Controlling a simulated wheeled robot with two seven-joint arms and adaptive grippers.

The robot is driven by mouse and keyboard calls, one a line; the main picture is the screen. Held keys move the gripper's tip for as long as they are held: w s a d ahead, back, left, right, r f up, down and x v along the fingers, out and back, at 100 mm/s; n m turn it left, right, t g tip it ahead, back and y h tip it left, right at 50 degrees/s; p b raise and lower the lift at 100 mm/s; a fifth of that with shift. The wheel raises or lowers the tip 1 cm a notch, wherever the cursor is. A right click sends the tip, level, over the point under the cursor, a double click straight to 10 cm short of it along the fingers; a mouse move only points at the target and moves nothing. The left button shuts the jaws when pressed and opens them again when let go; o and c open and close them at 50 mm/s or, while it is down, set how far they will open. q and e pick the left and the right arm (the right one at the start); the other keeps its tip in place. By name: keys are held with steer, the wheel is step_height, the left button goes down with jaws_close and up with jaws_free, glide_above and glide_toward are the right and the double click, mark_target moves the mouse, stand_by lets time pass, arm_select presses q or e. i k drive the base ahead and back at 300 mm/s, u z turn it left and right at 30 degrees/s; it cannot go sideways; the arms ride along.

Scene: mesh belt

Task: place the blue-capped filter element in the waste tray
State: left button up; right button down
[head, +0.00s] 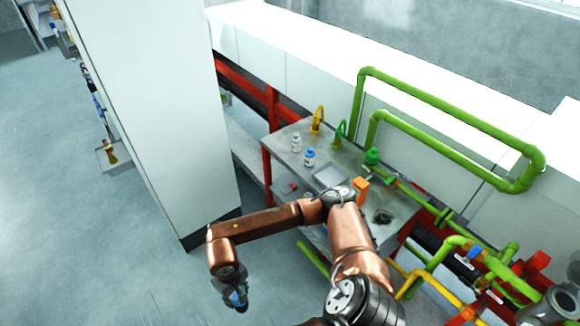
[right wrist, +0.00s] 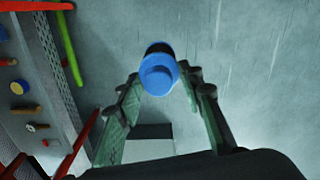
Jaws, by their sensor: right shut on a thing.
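My right gripper (right wrist: 160,78) is shut on the blue-capped filter element (right wrist: 158,72), which sits between its fingertips. The blue cap faces the camera and a dark band shows behind it; the rest of its body is hidden. In the head view my right gripper (head: 237,298) hangs low over open floor, left of the metal bench, with a bit of blue at its tip. A grey shallow tray (head: 330,176) lies on the bench; I cannot tell if it is the waste tray. My left gripper is not in view.
The metal bench (head: 284,150) carries a white-capped bottle (head: 296,144), a blue-capped bottle (head: 309,157), an orange block (head: 361,189) and yellow and green taps. Green pipes (head: 450,108) run along the right. A tall white cabinet (head: 150,110) stands left.

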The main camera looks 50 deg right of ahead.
mark_target(330, 179)
steer(key=z, duration=0.25)
steer(key=i, duration=1.3)
steer(key=z, duration=1.4)
steer(key=i, duration=0.7)
steer(key=z, duration=0.75)
